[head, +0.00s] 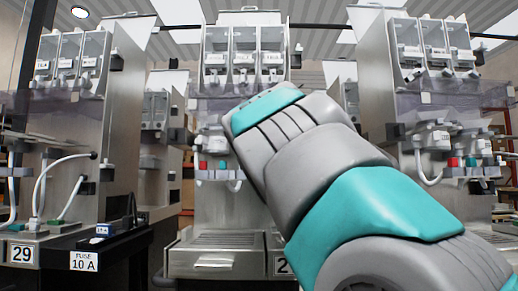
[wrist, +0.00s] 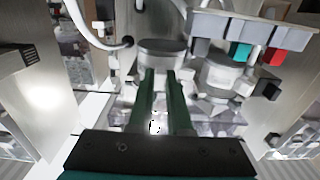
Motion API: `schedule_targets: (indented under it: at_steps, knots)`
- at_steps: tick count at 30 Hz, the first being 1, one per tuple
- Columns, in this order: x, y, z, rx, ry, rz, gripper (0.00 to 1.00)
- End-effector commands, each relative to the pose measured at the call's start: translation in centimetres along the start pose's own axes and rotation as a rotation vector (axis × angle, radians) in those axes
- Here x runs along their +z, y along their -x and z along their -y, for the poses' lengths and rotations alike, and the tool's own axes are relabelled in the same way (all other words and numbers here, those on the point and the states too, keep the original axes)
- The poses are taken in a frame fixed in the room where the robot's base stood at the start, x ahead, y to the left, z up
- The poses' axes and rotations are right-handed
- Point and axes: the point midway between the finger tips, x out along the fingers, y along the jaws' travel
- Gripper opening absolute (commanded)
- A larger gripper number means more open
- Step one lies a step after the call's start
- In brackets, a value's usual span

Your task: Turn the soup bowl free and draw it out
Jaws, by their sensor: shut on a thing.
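In the wrist view, my gripper (wrist: 160,76) has its two dark green fingers close together, shut at the near side of a grey round-ended bowl (wrist: 162,48). I take this for the soup bowl; no label on it can be read. The bowl is at the machine, and the fingers hide part of its near side. Whether it is turned free of its seat cannot be told. In the head view my own arm covers the gripper and the held bowl.
A similar pale bowl (wrist: 222,74) sits close on the right in the wrist view, near teal and red blocks (wrist: 240,50). A white hose (wrist: 84,25) curves at left. In the head view, the middle dispenser (head: 243,55) stands between neighbouring machines (head: 75,60) (head: 430,50).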

Motion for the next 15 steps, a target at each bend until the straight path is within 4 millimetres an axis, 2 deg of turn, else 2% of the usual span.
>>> schedule_targets:
  at_steps: [15]
  knots:
    - [0.0,2.3,0.0,0.0,0.001,0.001,0.0]
